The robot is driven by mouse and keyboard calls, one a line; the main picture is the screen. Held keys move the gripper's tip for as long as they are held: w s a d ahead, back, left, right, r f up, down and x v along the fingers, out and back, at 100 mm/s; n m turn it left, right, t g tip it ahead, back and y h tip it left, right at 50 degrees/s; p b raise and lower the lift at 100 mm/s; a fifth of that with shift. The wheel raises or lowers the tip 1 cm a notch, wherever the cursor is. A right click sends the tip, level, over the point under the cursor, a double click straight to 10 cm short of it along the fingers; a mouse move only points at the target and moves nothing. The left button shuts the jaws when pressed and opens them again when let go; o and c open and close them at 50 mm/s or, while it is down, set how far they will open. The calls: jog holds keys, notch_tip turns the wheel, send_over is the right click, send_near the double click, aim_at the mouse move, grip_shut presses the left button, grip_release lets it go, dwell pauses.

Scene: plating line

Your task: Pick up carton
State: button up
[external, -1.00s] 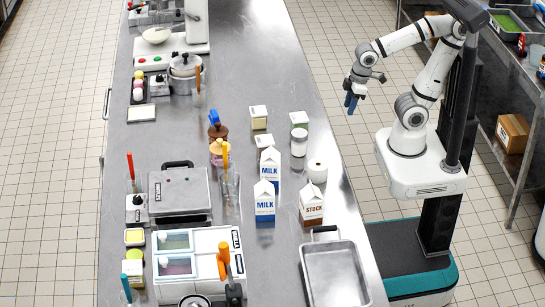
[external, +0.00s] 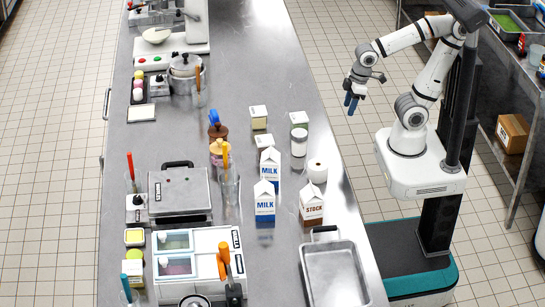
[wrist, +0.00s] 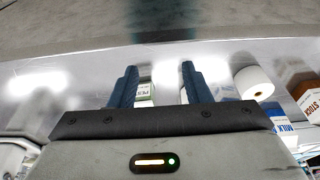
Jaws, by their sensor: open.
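Two white and blue milk cartons stand upright on the steel counter, one in front (external: 265,202) and one just behind it (external: 270,165). A brown and white stock carton (external: 311,205) stands to their right. One milk carton (wrist: 283,125) and the stock carton (wrist: 310,103) show in part at the right of the wrist view. My gripper (external: 351,102) is beyond the counter's right edge, apart from all cartons. Its two blue fingers (wrist: 158,75) are spread with nothing held between them. A small box with green print (wrist: 146,93) shows behind the fingers.
A white roll (external: 317,171), a white jar (external: 299,141) and small pale boxes (external: 258,117) stand near the cartons. An empty metal tray (external: 335,275) lies in front of them. The counter's back middle (external: 250,60) is clear.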

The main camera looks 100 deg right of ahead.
jog(key=o, duration=0.8)
